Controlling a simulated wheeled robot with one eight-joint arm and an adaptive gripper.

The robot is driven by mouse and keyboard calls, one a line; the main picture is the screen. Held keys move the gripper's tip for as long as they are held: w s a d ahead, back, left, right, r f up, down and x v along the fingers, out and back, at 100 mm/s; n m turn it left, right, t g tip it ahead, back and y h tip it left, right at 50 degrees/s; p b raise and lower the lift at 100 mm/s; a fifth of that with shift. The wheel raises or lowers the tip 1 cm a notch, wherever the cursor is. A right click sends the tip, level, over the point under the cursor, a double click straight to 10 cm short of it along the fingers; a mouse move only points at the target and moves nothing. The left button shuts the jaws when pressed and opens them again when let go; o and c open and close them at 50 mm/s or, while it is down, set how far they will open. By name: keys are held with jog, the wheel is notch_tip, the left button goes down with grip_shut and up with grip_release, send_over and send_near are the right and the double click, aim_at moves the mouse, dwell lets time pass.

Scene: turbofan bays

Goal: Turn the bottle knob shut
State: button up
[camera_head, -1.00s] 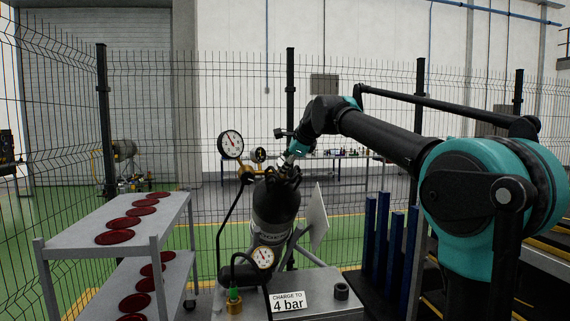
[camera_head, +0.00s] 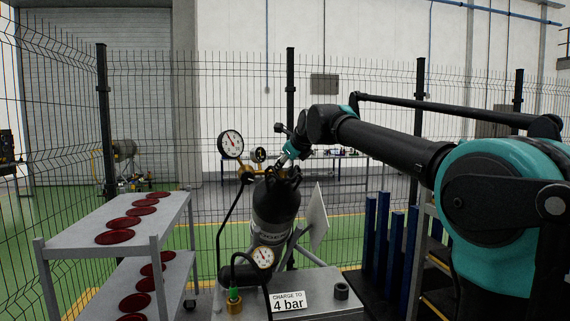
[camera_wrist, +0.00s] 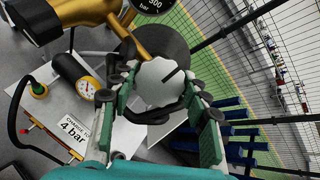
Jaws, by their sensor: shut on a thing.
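My gripper (camera_wrist: 162,88) is shut on the knob, one green finger with dark pads on each side. In the head view, my gripper (camera_head: 285,161) reaches the bottle top from the right, and the knob is too hidden to make out. The dark bottle body (camera_wrist: 172,42) shows behind the knob.
A large gauge (camera_head: 230,144) and a small gauge (camera_head: 259,155) stand beside the bottle top. A lower gauge (camera_head: 263,257) and a "CHARGE TO 4 bar" sign (camera_head: 288,301) are in front. A grey shelf trolley (camera_head: 75,246) with red discs stands left. Blue posts (camera_head: 382,240) stand right.

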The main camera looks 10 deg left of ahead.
dwell(0.3)
jog(key=o, duration=1.2)
jog(key=shift+c, duration=0.2)
jog(key=shift+s, duration=0.1)
jog(key=v, duration=1.2)
